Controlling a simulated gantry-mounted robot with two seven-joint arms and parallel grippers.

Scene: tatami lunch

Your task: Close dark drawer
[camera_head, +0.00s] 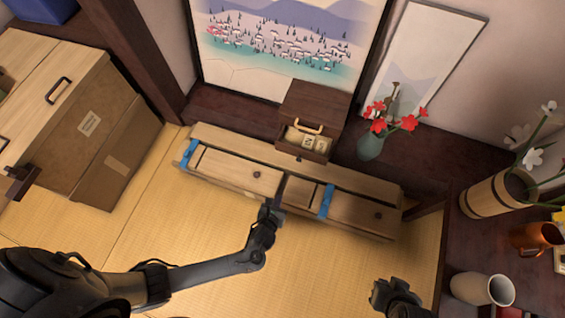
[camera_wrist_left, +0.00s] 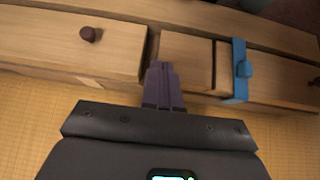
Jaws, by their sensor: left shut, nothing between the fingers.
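A small dark wooden box (camera_head: 315,103) stands at the back, behind the low cabinet. Its dark drawer (camera_head: 318,156) is pulled out toward me, with pale items (camera_head: 307,141) showing inside and a small round knob on its front. My left gripper (camera_head: 270,206) is shut and empty at the front of the low cabinet, below and in front of the dark drawer, apart from it. The left wrist view shows its closed fingers (camera_wrist_left: 162,80) by the gap between two cabinet fronts; the dark drawer is not seen there. My right gripper (camera_head: 381,292) is low at the right, its jaws unclear.
The low pale wood cabinet (camera_head: 230,145) has knobbed fronts and blue straps (camera_head: 327,201). A vase with red flowers (camera_head: 371,145) stands right of the dark box. A large chest (camera_head: 80,120) is at left. A dark table with cups (camera_head: 482,288) is at right. Tatami (camera_head: 310,260) is clear.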

